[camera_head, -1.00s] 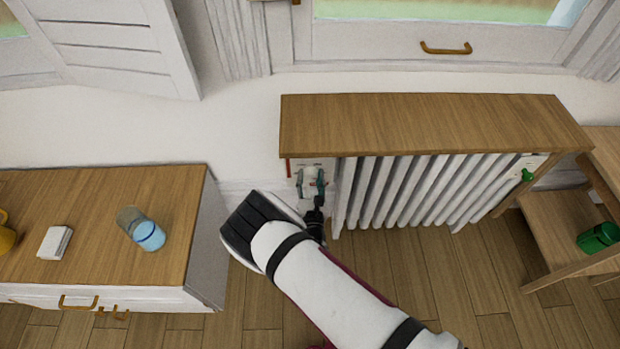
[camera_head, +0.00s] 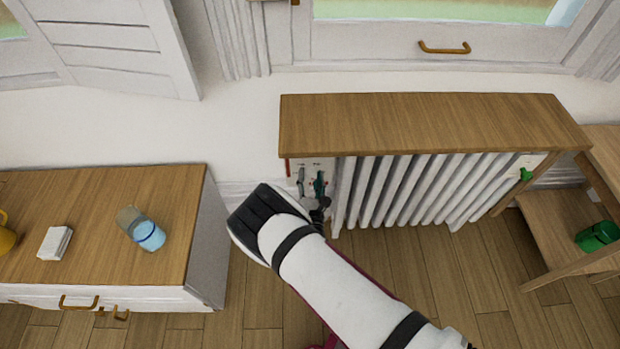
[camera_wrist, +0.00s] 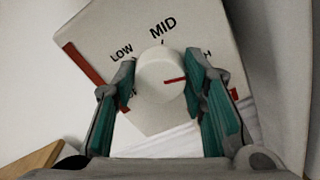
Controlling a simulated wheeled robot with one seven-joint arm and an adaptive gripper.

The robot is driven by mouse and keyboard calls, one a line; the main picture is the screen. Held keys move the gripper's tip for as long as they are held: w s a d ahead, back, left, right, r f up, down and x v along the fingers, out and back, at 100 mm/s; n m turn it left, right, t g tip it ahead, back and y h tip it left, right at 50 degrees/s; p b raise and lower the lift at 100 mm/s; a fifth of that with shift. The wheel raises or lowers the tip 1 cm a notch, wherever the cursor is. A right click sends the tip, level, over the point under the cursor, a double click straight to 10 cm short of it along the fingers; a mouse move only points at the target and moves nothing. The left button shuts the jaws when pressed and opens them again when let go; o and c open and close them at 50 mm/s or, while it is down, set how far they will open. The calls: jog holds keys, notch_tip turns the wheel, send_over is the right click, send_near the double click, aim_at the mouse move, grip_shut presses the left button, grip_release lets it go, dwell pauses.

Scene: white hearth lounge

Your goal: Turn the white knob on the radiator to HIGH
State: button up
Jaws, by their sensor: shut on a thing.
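The white knob (camera_wrist: 158,75) sits on a white dial panel (camera_wrist: 205,25) in the wrist view. My gripper (camera_wrist: 161,72) is shut on the knob, one teal-padded finger on each side. The red mark on the knob points right. LOW is upper left of the knob and MID is above it. A label ending in H, at upper right, is partly hidden by the right finger. Another label at lower left is mostly covered. In the head view, my gripper (camera_head: 311,181) is at the panel (camera_head: 309,164) at the radiator's (camera_head: 400,192) left end; the knob is hard to make out there.
A wooden shelf top (camera_head: 425,122) overhangs the radiator. A green knob (camera_head: 526,174) is at its right end. A green container (camera_head: 597,236) is on a low shelf at right.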

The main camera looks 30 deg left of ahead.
jog(key=o, duration=1.2)
jog(key=shift+c, duration=0.2)
jog(key=shift+s, duration=0.15)
jog(key=v, duration=1.1)
jog(key=shift+s+d, duration=0.2)
jog(key=shift+s, duration=0.15)
jog(key=shift+s+f, duration=0.1)
